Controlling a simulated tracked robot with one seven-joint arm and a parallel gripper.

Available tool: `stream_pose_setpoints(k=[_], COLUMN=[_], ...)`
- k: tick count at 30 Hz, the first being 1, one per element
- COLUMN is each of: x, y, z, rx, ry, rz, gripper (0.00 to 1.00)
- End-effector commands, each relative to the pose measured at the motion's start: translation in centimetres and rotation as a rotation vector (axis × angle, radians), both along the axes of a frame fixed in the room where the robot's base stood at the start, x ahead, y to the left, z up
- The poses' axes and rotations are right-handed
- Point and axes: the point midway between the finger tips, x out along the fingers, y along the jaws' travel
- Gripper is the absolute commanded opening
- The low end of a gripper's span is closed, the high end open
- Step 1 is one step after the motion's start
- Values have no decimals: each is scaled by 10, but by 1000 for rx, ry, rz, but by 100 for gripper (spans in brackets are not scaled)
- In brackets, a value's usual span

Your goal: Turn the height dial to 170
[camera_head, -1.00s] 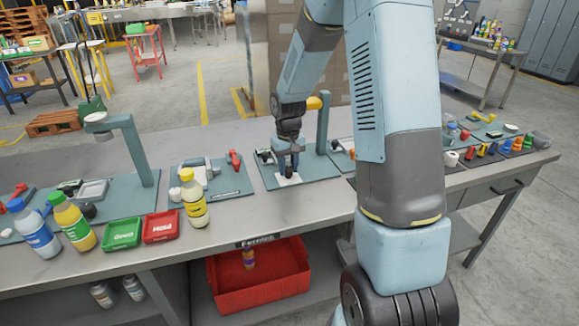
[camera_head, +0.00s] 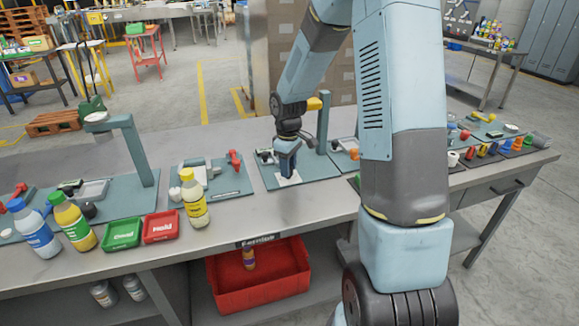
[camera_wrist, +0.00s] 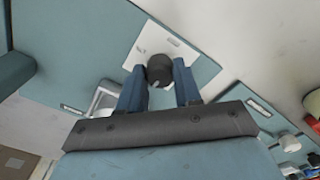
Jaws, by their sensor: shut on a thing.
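The dial is a dark round knob (camera_wrist: 159,68) on a white plate (camera_wrist: 180,45), seen in the wrist view. My gripper (camera_wrist: 159,82) has its two blue fingers on either side of the knob, shut on it. In the head view my gripper (camera_head: 287,160) points down over the white plate (camera_head: 289,179) on a teal board (camera_head: 318,169). The knob is hidden behind the fingers there. The scale marks and the dial's reading are too small to make out.
A teal post (camera_head: 323,123) rises just right of my gripper. A yellow bottle (camera_head: 193,198), a red tray (camera_head: 161,227) and a green tray (camera_head: 122,234) stand to the left on the grey bench.

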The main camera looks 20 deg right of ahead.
Motion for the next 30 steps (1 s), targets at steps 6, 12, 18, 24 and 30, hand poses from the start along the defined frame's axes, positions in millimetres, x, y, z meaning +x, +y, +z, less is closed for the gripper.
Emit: stream_pose_setpoints(k=[6, 12, 18, 24, 30], x=[0, 0, 0, 0, 0], y=[-1, -1, -1, -1, -1], z=[0, 0, 0, 0, 0], rx=[-1, -1, -1, -1, -1], ry=[-1, -1, -1, -1, -1], rz=[19, 19, 18, 18, 18], gripper=[3, 3, 42, 59, 59])
